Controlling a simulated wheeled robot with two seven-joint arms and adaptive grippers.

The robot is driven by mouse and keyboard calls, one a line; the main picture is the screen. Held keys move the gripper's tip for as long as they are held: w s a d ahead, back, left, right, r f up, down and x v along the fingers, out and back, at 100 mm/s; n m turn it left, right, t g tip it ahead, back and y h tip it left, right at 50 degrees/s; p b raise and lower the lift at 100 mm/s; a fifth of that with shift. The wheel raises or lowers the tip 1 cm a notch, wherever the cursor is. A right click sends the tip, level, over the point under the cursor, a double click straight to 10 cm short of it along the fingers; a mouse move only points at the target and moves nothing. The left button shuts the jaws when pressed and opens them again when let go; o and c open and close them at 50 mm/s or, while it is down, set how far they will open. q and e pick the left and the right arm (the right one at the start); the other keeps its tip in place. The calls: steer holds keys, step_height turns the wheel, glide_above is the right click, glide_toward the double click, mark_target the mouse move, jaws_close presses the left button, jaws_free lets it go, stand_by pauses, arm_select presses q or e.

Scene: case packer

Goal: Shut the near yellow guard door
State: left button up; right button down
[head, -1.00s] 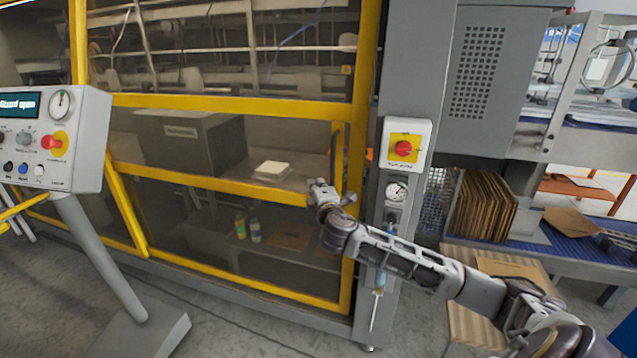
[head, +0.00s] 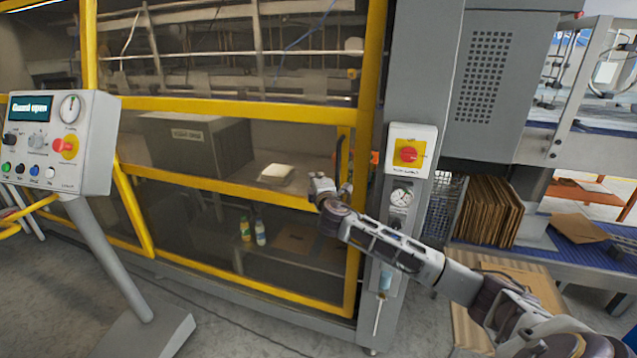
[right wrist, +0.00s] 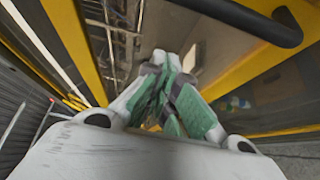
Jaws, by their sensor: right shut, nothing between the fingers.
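The near guard door (head: 230,186) is a yellow frame with see-through panels on the machine's front. It stands near its opening; I cannot tell how wide a gap is left. Its dark upright handle (head: 339,155) is near its right edge and also shows as a black bar in the right wrist view (right wrist: 240,20). My right gripper (head: 322,184) is shut and empty, in front of the door just below and left of the handle. Its green-padded fingers show together in the right wrist view (right wrist: 177,75). My left gripper is out of view.
A control panel (head: 90,165) on a slanted post stands at left; its display reads "Guard open". A grey column with a red-and-yellow switch (head: 408,153) and a gauge is right of the door. Flattened cartons (head: 490,208) stand farther right.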

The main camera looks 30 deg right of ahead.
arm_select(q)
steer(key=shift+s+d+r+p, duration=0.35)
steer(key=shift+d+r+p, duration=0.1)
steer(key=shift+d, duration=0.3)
arm_select(e)
steer(key=d, duration=0.1)
steer(key=s+d, duration=0.1)
steer(key=d, duration=0.1)
steer(key=shift+d, duration=0.3)
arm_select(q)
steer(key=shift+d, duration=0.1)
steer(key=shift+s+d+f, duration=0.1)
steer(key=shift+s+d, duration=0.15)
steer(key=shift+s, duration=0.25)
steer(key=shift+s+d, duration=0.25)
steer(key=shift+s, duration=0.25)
arm_select(e)
steer(key=s+d, duration=0.1)
steer(key=s, duration=0.1)
steer(key=s+d, duration=0.2)
steer(key=shift+d+r, duration=0.1)
steer(key=shift+d, duration=0.1)
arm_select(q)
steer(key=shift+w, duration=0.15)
